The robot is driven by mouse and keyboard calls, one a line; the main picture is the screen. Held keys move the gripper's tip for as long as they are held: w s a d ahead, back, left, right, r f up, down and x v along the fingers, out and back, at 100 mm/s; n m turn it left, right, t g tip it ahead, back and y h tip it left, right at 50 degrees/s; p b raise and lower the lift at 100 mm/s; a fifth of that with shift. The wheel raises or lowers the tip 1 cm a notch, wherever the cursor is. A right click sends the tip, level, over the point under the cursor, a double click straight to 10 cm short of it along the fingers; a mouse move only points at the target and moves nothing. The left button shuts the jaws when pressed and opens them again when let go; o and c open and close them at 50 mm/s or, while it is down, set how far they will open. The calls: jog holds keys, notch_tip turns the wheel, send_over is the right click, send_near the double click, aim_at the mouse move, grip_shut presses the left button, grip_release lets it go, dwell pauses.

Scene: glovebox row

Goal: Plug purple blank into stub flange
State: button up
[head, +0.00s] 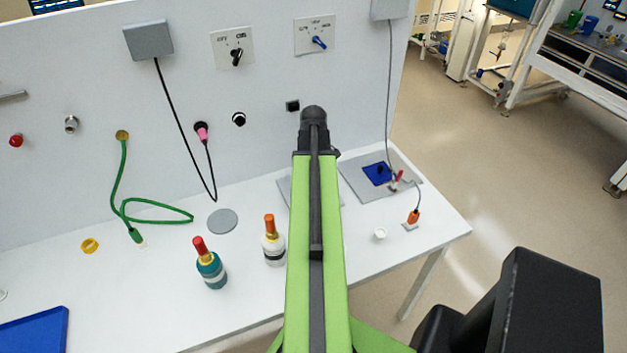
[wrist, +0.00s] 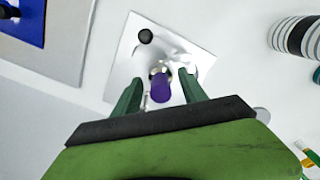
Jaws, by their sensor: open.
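The purple blank (wrist: 161,90) shows in the wrist view as a short purple cylinder between my fingers. Its far end meets a shiny metal ring (wrist: 159,68), which looks like the stub flange; I cannot tell whether the blank sits in it or only in front of it. The ring stands on a pale metal plate (wrist: 120,72) with a black knob (wrist: 145,36). My gripper (wrist: 159,76) is open, one green finger on each side of the blank, with gaps visible. In the head view my arm hides the gripper, blank and ring.
A striped bottle (wrist: 296,36) stands to the right in the wrist view; a blue mat (wrist: 24,22) is at upper left. In the head view, a teal bottle (head: 211,268) and white bottle (head: 273,250) stand left of my arm. An orange-handled item (head: 412,218) is at right.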

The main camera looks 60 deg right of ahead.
jog(key=shift+r, duration=0.1)
notch_tip(320, 180, up, 17)
jog(key=p, duration=1.7)
jog(key=shift+r, duration=0.1)
